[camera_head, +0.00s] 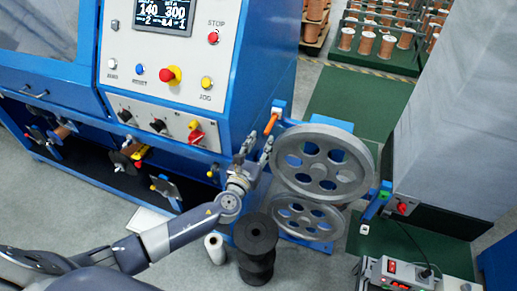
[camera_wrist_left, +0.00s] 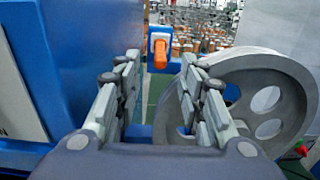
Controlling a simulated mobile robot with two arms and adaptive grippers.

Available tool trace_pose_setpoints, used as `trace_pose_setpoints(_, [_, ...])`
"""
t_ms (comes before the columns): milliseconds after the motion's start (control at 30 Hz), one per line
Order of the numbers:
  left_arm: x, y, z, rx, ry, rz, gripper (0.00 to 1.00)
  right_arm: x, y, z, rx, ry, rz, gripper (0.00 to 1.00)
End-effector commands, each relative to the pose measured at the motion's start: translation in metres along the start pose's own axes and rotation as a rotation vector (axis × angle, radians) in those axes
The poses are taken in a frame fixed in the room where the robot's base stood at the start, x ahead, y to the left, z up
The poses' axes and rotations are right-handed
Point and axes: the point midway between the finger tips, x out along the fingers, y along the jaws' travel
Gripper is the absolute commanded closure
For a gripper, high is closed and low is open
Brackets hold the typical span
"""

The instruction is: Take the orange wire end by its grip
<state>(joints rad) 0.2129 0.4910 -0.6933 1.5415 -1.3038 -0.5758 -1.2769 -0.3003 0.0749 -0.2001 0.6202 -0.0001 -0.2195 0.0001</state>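The orange wire end (camera_head: 271,123) sits at a blue bracket (camera_head: 279,106) on the side of the blue machine, above and left of the upper grey pulley. In the left wrist view the orange wire end (camera_wrist_left: 160,52) shows ahead, between and beyond the fingers. My left gripper (camera_head: 257,152) is just below the wire end in the head view, apart from it. In the left wrist view the fingers of my left gripper (camera_wrist_left: 158,85) are spread with nothing between them. My right gripper is not in view.
The upper grey pulley (camera_head: 325,133) stands close to the right of my left gripper, with a lower pulley (camera_head: 304,216) beneath it. The blue machine (camera_head: 240,75) is close on the left. Black spools (camera_head: 256,237) stand on the floor below.

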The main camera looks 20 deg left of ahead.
Motion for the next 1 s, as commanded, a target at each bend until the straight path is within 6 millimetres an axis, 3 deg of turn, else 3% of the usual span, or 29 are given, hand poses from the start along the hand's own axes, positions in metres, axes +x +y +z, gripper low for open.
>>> trace_pose_setpoints(500, [0.058,0.0,-0.002,-0.003,0.0,0.001,0.63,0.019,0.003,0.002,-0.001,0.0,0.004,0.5])
trace_pose_setpoints(1000, [0.068,0.0,-0.001,-0.002,0.002,0.0,0.63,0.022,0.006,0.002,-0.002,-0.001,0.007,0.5])
